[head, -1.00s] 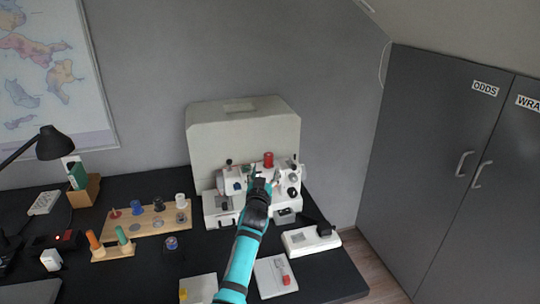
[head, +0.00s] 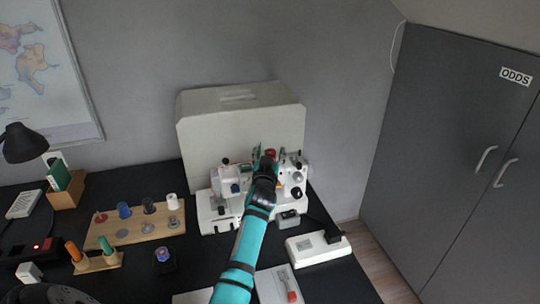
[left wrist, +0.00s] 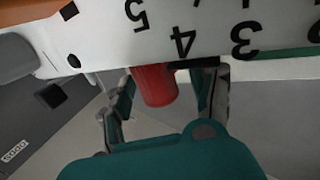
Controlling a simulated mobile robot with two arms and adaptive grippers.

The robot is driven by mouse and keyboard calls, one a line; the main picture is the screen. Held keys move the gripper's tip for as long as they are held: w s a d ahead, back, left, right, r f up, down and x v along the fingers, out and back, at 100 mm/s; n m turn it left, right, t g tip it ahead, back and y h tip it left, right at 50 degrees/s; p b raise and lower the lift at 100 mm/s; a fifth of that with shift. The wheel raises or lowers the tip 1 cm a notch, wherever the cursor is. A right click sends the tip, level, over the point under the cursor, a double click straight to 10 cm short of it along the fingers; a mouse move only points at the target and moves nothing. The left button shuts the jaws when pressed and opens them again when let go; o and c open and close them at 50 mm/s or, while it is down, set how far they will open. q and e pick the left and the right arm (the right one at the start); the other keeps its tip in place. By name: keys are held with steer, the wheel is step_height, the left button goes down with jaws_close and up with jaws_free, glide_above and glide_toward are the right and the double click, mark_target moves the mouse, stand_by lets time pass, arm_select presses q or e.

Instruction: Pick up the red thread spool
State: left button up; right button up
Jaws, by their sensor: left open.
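The red thread spool (head: 270,153) sits on top of the white sewing machine (head: 228,188), partly hidden by my left gripper. My left gripper (head: 263,157) is at the spool, its arm coming up from the bottom of the head view. In the left wrist view the red spool (left wrist: 154,86) shows between the two spread fingers of the left gripper (left wrist: 167,98). A gap shows between the spool and the right finger; I cannot tell whether the left finger touches it.
A pale case (head: 240,125) stands behind the machine. A wooden rack (head: 135,228) with several spools is at left, and a white foot pedal (head: 317,247) at right. A white surface with black numerals (left wrist: 190,30) crosses the left wrist view.

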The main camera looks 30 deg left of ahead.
arm_select(q)
steer(key=shift+s+d+r, duration=0.25)
steer(key=shift+r, duration=0.1)
steer(key=shift+c, duration=0.7)
steer(key=shift+s+d, duration=0.1)
steer(key=shift+c, duration=1)
steer(key=shift+w+a+f, duration=0.2)
steer(key=shift+w, duration=0.05)
steer(key=c, duration=0.5)
steer(key=shift+c, duration=1)
steer(key=shift+s+d+r, duration=0.1)
steer(key=shift+c, duration=0.6)
arm_select(e)
steer(key=shift+s+d+f, duration=0.1)
steer(key=shift+s+d, duration=0.2)
steer(key=shift+s, duration=0.2)
steer(key=shift+s+d, duration=0.25)
steer(key=shift+s, duration=0.25)
